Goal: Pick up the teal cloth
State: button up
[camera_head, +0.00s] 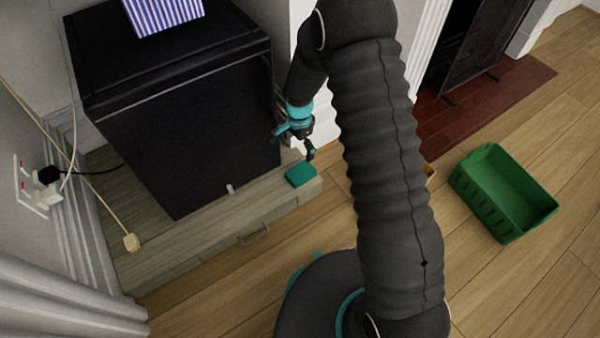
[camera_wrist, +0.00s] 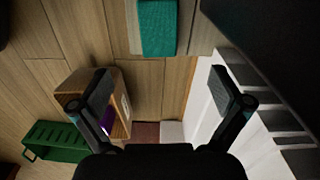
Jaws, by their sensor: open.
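The teal cloth (camera_head: 300,174) is a small flat folded piece. It lies on the front right corner of a low wooden unit (camera_head: 215,228), beside a black box-shaped appliance (camera_head: 185,120). It also shows in the wrist view, as a teal rectangle (camera_wrist: 158,28) at the top middle, beyond the fingertips. My gripper (camera_head: 295,143) is open and empty, just above the cloth in the head view and apart from it.
A green basket (camera_head: 505,195) stands on the wooden floor at right. A wooden box (camera_wrist: 78,84) with something purple inside stands near the unit, mostly behind my arm in the head view. A purple striped item (camera_head: 165,14) sits on the appliance. Wall sockets (camera_head: 36,185) and cords are at left.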

send_over(301, 171)
jog(key=f, duration=0.8)
jog(key=shift+a+f+b, duration=0.15)
jog(key=shift+a+b, duration=0.15)
jog(key=shift+b, duration=0.1)
jog(key=shift+d+f+b, duration=0.2)
jog(key=shift+f+b, duration=0.1)
jog(key=shift+f, duration=2.35)
jog(key=c, duration=1.2)
